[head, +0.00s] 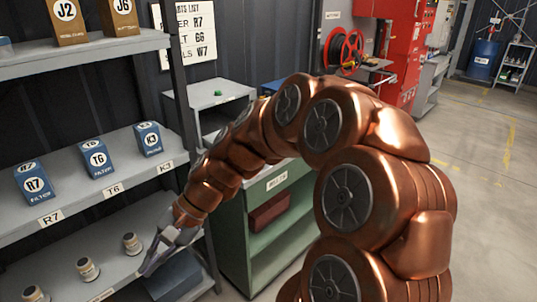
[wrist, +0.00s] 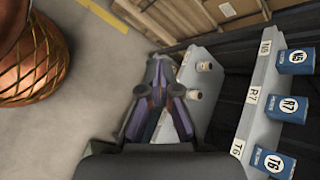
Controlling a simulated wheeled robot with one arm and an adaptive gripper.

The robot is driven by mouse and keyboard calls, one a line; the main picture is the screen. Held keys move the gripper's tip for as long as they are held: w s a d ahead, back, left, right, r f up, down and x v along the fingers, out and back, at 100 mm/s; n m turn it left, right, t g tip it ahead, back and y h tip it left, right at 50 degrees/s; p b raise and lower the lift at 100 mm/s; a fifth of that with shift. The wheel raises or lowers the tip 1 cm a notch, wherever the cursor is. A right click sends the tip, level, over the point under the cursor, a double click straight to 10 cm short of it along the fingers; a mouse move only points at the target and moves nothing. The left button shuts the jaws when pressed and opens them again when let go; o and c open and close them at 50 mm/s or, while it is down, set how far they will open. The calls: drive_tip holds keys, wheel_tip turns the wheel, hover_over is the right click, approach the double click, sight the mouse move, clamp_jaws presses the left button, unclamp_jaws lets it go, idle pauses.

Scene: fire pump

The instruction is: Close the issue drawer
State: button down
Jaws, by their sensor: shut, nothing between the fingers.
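A green cabinet (head: 235,235) stands right of the shelving in the head view. A small white label (head: 277,181), too small to read surely, is on its upper front band. My arm hides much of its top, so I cannot tell how far any drawer there stands open. My gripper (head: 152,262) is shut and empty, pointing down-left by the lower shelf front, left of the green cabinet and apart from it. The wrist view shows its closed fingers (wrist: 163,75) beside the shelf with small jars.
Shelving holds blue filter boxes (head: 95,158) and several small jars (head: 87,269) close to my gripper. A dark box (head: 172,277) sits low beside the shelf. A red box (head: 270,212) lies inside the green cabinet. Open floor (head: 480,190) lies right.

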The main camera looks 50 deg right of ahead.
drive_tip(key=w+d+r+m+t+y+b, duration=0.1)
drive_tip(key=w+d+m+t, duration=0.45)
drive_tip(key=d, duration=0.55)
drive_tip(key=w+d+m+t, duration=0.4)
drive_tip(key=w+d+m, duration=0.25)
drive_tip(key=d, duration=0.35)
drive_tip(key=s+d+f+m+t+h+b, duration=0.15)
drive_tip(key=d+m+h, duration=0.3)
drive_tip(key=d, duration=0.65)
drive_tip(key=s+d+f+m+t+h, duration=0.3)
drive_tip(key=d+m, duration=0.2)
drive_tip(key=d, duration=0.5)
drive_tip(key=s+d+f+m+t+h, duration=0.25)
drive_tip(key=d+m, duration=0.25)
drive_tip(key=d, duration=0.6)
drive_tip(key=shift+h, duration=0.4)
drive_tip(key=w+p, duration=0.2)
drive_tip(key=w, duration=1.2)
drive_tip(key=shift+f, duration=0.2)
